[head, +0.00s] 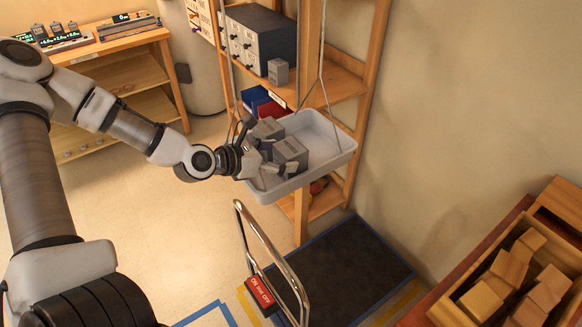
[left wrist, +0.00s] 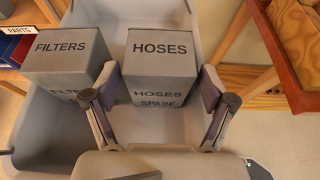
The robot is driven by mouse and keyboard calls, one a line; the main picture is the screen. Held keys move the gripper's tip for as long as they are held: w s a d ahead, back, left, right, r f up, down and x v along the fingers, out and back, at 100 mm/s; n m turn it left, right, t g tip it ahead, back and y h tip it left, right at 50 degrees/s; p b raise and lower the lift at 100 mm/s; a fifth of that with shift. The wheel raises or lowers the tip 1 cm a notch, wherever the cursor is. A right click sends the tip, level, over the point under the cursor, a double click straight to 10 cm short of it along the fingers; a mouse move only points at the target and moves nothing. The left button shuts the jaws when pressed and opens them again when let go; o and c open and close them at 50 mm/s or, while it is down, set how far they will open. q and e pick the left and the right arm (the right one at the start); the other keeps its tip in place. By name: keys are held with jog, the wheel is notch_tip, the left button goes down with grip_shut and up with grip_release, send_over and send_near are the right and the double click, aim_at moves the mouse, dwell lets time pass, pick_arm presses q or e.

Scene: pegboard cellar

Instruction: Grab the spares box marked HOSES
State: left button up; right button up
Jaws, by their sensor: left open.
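The HOSES spares box (left wrist: 160,55) is a grey box with dark lettering on its top and front. In the head view it is the nearer grey box (head: 291,151) in a hanging pale grey tray (head: 335,143). My left gripper (head: 277,156) is open at the box. In the left wrist view its two fingers (left wrist: 159,92) stand on either side of the box, near its side faces. Whether they touch it I cannot tell. A similar box marked FILTERS (left wrist: 68,48) stands just left of it, close to the left finger. My right gripper is not in view.
The tray hangs on thin wires before a wooden shelf rack (head: 335,84) with a grey drawer cabinet (head: 258,38). A chrome rail with a red sign (head: 260,291) stands below. A crate of wooden blocks (head: 462,312) is at lower right. The floor at left is clear.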

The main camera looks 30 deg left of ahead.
pick_arm(q)
jog(key=x, duration=0.3)
jog(key=shift+w+d+f, duration=0.1)
jog(key=shift+w+f, duration=0.05)
jog(key=shift+w, duration=0.1)
jog(key=shift+s, duration=0.1)
jog(key=c, duration=1)
